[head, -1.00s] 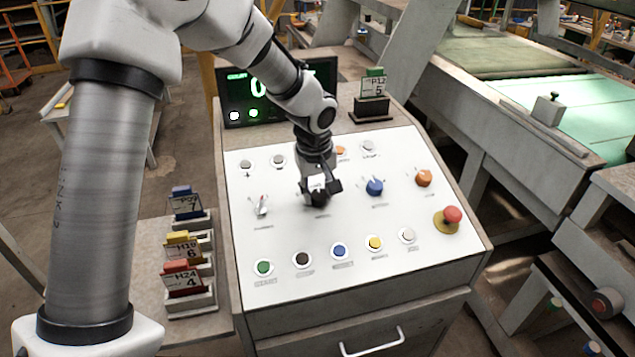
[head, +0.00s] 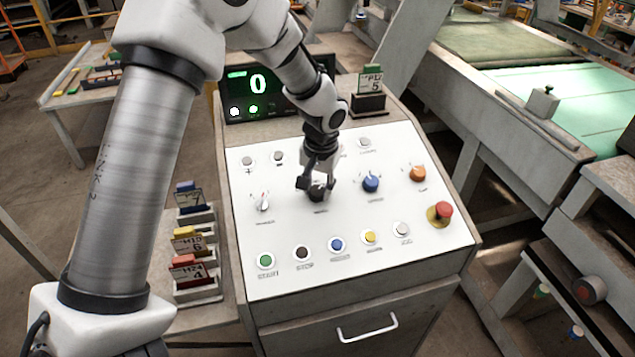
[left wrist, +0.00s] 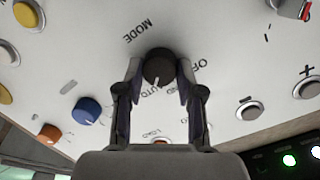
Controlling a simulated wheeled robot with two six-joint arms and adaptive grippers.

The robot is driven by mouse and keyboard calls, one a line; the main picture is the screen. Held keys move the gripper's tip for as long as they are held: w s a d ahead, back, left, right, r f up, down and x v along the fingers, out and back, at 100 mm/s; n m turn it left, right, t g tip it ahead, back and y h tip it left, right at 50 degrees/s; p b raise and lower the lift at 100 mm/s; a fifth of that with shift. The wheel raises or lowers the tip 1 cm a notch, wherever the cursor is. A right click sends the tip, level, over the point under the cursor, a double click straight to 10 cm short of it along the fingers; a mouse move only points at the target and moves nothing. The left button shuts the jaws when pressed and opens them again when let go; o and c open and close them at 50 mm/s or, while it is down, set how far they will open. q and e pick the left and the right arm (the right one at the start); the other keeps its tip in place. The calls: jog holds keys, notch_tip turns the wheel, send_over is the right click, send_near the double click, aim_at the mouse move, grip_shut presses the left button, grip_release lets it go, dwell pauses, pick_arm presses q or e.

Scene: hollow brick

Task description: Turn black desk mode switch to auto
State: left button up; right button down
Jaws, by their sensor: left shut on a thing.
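The black mode switch (head: 318,195) is a round knob in the middle row of the white sloping desk panel. It also shows in the left wrist view (left wrist: 158,66), under the printed word MODE, with OFF to its right and AUTO just below it to the left. The white line on the knob points down and slightly left in that view, near the end of the AUTO label. My left gripper (head: 316,187) points down at the panel, shut on the knob, with one finger on each side (left wrist: 159,70). My right gripper is not in view.
A red emergency button (head: 443,210) is at the right. Several push buttons line the front. A display (head: 258,84) reading 0 stands behind.

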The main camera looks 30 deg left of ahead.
aim_at(320, 195)
pick_arm(q)
jog(key=shift+f, duration=0.1)
dwell(0.3)
jog(key=o, duration=1.2)
jog(key=shift+c, duration=0.2)
notch_tip(320, 195, up, 12)
jog(key=d, duration=0.1)
jog(key=shift+s, duration=0.3)
jog(key=shift+d, duration=0.1)
